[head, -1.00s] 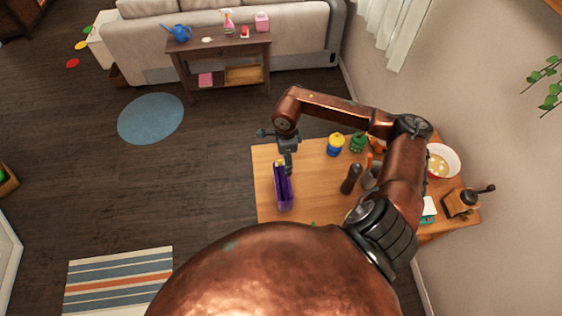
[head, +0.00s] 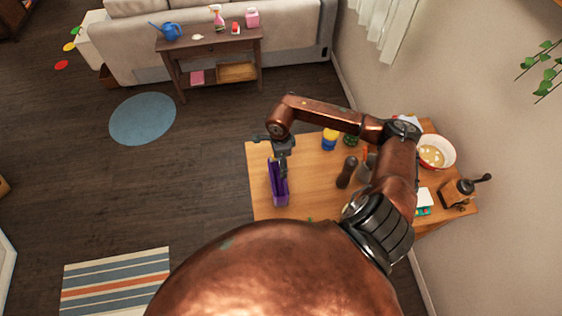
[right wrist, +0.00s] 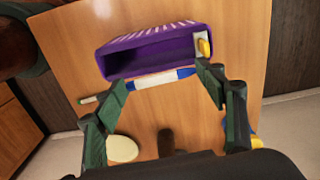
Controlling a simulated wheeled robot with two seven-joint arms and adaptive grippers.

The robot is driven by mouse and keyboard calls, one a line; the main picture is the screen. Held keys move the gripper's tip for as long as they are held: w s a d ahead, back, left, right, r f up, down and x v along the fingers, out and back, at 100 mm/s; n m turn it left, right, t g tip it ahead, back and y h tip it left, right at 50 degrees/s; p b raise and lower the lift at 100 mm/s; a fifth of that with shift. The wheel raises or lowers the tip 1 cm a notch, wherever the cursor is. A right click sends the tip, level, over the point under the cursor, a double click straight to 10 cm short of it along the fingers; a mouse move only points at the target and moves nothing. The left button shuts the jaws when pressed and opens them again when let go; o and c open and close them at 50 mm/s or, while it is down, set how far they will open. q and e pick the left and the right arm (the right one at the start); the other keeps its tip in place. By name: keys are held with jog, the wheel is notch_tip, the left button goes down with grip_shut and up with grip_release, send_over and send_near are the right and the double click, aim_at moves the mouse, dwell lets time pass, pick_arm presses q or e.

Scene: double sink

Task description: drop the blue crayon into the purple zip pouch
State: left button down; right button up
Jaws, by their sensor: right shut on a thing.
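The purple zip pouch (head: 278,192) stands open on the wooden table near its left edge in the head view. In the right wrist view the pouch (right wrist: 116,62) shows its dark opening, with a small yellow thing at its right end. My right gripper (head: 283,172) is over the pouch's far end in the head view. In the right wrist view my right gripper (right wrist: 164,79) is shut on the blue crayon (right wrist: 158,80), a white-wrapped stick with blue ends. The crayon lies crosswise between the fingertips, beside the pouch's near rim; I cannot tell its height above it. My left gripper is out of view.
On the table (head: 305,200) stand a dark brown mill (head: 347,172), a blue-and-yellow jar (head: 329,140), a red-rimmed bowl (head: 436,151) and a coffee grinder (head: 463,192). A small green-and-white stick (right wrist: 90,99) lies near the pouch.

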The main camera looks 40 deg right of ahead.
jog(key=o, duration=0.9)
notch_tip(320, 180, up, 12)
dwell(0.6)
